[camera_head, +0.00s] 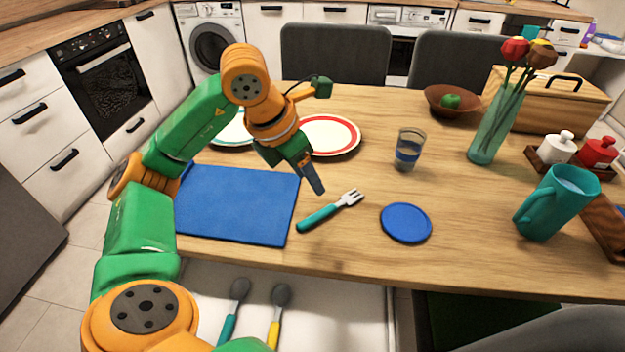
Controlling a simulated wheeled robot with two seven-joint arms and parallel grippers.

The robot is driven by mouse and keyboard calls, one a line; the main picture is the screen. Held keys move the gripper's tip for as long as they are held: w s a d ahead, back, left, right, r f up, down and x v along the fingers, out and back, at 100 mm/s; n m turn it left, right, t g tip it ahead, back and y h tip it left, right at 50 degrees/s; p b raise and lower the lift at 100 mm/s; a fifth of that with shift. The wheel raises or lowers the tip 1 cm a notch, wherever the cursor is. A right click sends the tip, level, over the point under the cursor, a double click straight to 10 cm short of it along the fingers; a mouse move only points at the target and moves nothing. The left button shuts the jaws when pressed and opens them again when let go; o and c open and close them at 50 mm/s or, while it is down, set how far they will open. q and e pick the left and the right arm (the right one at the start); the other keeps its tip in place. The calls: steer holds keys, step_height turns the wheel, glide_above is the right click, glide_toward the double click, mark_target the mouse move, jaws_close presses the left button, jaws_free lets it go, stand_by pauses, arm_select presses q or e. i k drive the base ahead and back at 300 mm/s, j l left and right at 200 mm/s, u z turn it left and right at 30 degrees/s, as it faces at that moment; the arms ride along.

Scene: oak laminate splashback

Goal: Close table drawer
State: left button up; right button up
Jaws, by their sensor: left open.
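The table drawer (340,292) is pulled out below the front edge of the wooden table (350,258). Its white inside shows, with a teal-handled spoon (234,305) and a yellow-handled spoon (278,312) in it. The drawer's front panel is out of view or hidden below the picture. My left gripper (316,188) is above the tabletop, over the right edge of the blue mat, pointing down and apart from the drawer. It is open and holds nothing visible. My left arm hides the drawer's left part. My right gripper is not in view.
On the table are a blue mat (235,205), a fork (330,210), a blue coaster (406,223), a glass (408,150), plates (335,150), a teal pitcher (555,203) and a flower vase (492,130). A grey chair (520,325) stands at the lower right.

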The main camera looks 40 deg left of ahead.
mark_target(322, 314)
steer(key=k+l, duration=1.2)
steer(key=l, duration=0.15)
